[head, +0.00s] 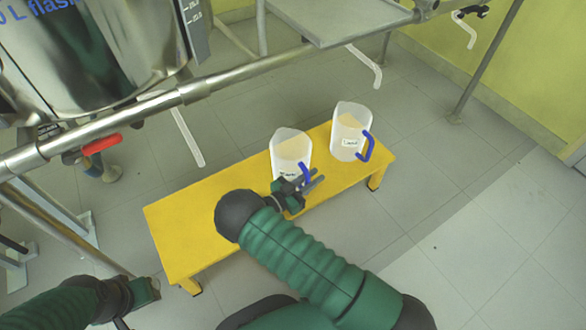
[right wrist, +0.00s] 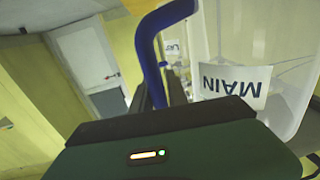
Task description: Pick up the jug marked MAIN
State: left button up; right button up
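Two translucent white jugs with blue handles stand upright on a yellow bench (head: 190,225). The left one (head: 290,147) is beside my right gripper (head: 314,182); in the right wrist view its label reads MAIN (right wrist: 236,83), upside down. Its blue handle (right wrist: 152,58) reaches down between the dark fingers of my right gripper, which look apart, with the handle not clamped. The label on the right jug (head: 350,125) is too small to read. My left gripper (head: 145,292) is low at the left, away from the jugs; its fingers cannot be made out.
A metal frame rail (head: 185,95) with a red-handled valve (head: 101,144) crosses above the bench's left side. A big steel vessel (head: 100,50) hangs at upper left. A metal tray (head: 340,18) is above the far side. The tiled floor right of the bench is clear.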

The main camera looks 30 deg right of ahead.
jog(key=shift+d+f, duration=0.25)
jog(key=shift+d, duration=0.3)
grip_shut()
jog(key=shift+a+r, duration=0.2)
jog(key=shift+a, duration=0.2)
jog(key=shift+d, duration=0.1)
